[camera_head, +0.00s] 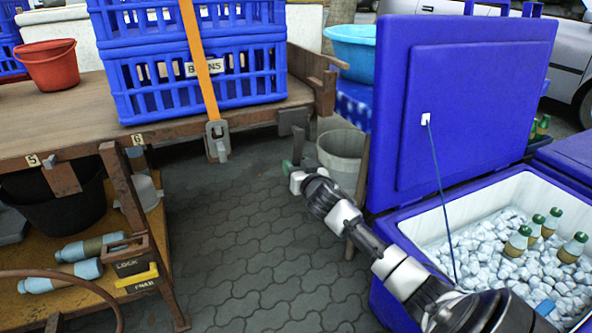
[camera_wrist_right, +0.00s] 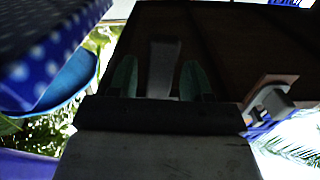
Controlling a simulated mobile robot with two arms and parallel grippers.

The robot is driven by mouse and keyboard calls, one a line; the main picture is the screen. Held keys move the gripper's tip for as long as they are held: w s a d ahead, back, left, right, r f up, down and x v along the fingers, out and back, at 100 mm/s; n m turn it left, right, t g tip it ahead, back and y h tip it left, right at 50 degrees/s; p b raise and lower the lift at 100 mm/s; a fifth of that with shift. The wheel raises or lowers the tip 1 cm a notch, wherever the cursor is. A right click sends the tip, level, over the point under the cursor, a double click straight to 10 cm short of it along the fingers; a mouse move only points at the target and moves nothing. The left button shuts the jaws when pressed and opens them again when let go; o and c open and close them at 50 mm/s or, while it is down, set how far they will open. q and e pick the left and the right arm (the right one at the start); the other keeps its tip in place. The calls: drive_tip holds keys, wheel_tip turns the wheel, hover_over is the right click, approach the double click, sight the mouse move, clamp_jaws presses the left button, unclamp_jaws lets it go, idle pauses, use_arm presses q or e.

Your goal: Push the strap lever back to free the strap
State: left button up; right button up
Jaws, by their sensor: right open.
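An orange strap (camera_head: 202,62) runs down over the front of the stacked blue crates (camera_head: 200,85). Its lower end meets a grey metal buckle with a lever (camera_head: 217,142), which hangs at the bench's front edge. My right gripper (camera_head: 291,167) is open and empty, to the right of the buckle and apart from it. In the right wrist view its two green fingertips (camera_wrist_right: 157,78) stand apart, with a grey block (camera_wrist_right: 163,68) visible between them; I cannot tell how far away it is. My left gripper is not in view.
The wooden bench (camera_head: 60,110) holds the crates and a red bucket (camera_head: 50,66). A pale bucket (camera_head: 342,155) stands behind my right gripper. A blue cooler (camera_head: 480,195) of ice and bottles is at right, its lid (camera_head: 465,100) up. Paved floor (camera_head: 250,230) is clear between.

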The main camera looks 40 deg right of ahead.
drive_tip(key=shift+w+d, duration=0.1)
drive_tip(key=shift+w, duration=0.25)
drive_tip(key=shift+c, duration=0.3)
clamp_jaws()
